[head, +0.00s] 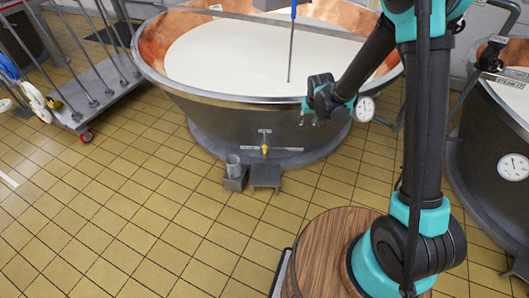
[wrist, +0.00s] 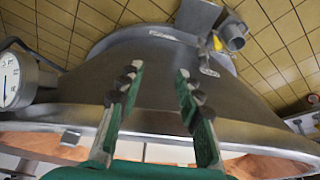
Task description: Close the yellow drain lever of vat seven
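The large copper-lined vat (head: 230,112) stands in the middle of the head view, filled with white liquid. A small yellow lever (head: 265,149) sits low on its front, at a steel outlet fitting (head: 265,137). The yellow lever also shows in the wrist view (wrist: 217,43), partly hidden by nearby metal parts. Its exact angle is too small to tell. My gripper (head: 309,118) is in front of the vat's upper wall, right of and above the lever, apart from it. In the wrist view my gripper (wrist: 158,80) has its fingers spread with nothing between them.
A metal cup (head: 233,165) and a small step (head: 265,176) stand on the floor below the outlet. A dial gauge (head: 364,109) is on the vat's right side. Another vat (head: 490,135) stands at right, a wheeled rack (head: 95,90) at left.

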